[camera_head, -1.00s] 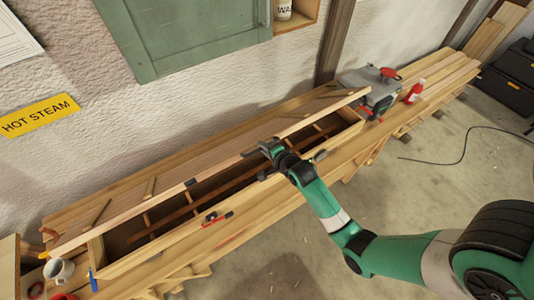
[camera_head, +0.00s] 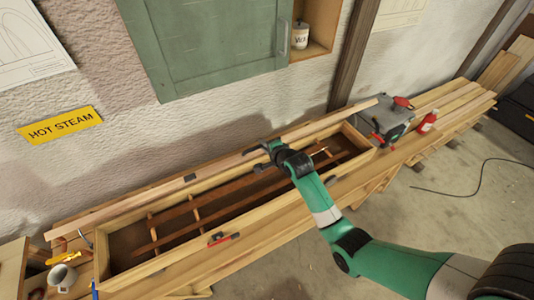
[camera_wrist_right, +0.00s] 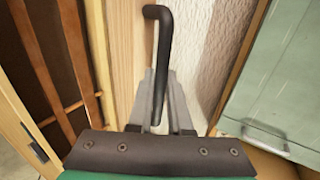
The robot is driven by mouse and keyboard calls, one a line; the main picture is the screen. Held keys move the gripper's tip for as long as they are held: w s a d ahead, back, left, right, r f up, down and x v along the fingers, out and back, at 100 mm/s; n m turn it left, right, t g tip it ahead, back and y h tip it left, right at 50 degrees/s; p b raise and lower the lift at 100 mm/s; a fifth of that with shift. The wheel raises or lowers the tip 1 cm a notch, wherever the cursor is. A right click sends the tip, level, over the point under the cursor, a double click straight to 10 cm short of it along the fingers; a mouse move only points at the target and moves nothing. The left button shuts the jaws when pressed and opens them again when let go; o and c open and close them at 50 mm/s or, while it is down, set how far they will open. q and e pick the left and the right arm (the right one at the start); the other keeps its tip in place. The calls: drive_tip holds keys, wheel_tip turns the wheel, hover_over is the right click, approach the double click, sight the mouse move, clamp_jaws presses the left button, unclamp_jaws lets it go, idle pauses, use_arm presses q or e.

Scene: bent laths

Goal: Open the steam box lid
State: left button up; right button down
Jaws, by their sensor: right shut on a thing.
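The long wooden steam box (camera_head: 170,261) lies along the wall with its top open, showing dark slats inside. Its lid (camera_head: 130,203) stands up along the back edge, seen nearly edge-on in the head view. In the right wrist view the lid is the pale wooden board (camera_wrist_right: 122,50), with a bent black handle (camera_wrist_right: 162,50) beside it. My right gripper (camera_head: 268,148) is at the middle of the lid. In the wrist view its fingers (camera_wrist_right: 157,98) are shut on the handle. My left gripper is not in view.
A red clamp (camera_head: 222,238) is on the box's front edge. A mug (camera_head: 62,276) stands at the left end. A grey machine (camera_head: 380,120) and a red bottle (camera_head: 427,122) stand at the right end. A green cabinet (camera_head: 205,45) hangs above.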

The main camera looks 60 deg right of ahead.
drive_tip(key=w, duration=0.1)
drive_tip(key=w+d+r+b, duration=0.1)
drive_tip(key=w+d+r, duration=0.1)
drive_tip(key=shift+w+d+r, duration=0.1)
drive_tip(key=shift+w+r, duration=0.05)
drive_tip(key=shift+w, duration=0.2)
drive_tip(key=shift+w+d+r+b, duration=0.15)
drive_tip(key=shift+w+r+b, duration=0.15)
drive_tip(key=shift+r, duration=0.05)
use_arm(q)
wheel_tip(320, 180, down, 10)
drive_tip(key=b, duration=0.8)
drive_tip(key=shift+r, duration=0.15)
use_arm(e)
drive_tip(key=w+d+r, duration=0.1)
drive_tip(key=w+d, duration=0.2)
drive_tip(key=w, duration=0.3)
drive_tip(key=shift+w+d+r, duration=0.15)
drive_tip(key=shift+d+r, duration=0.2)
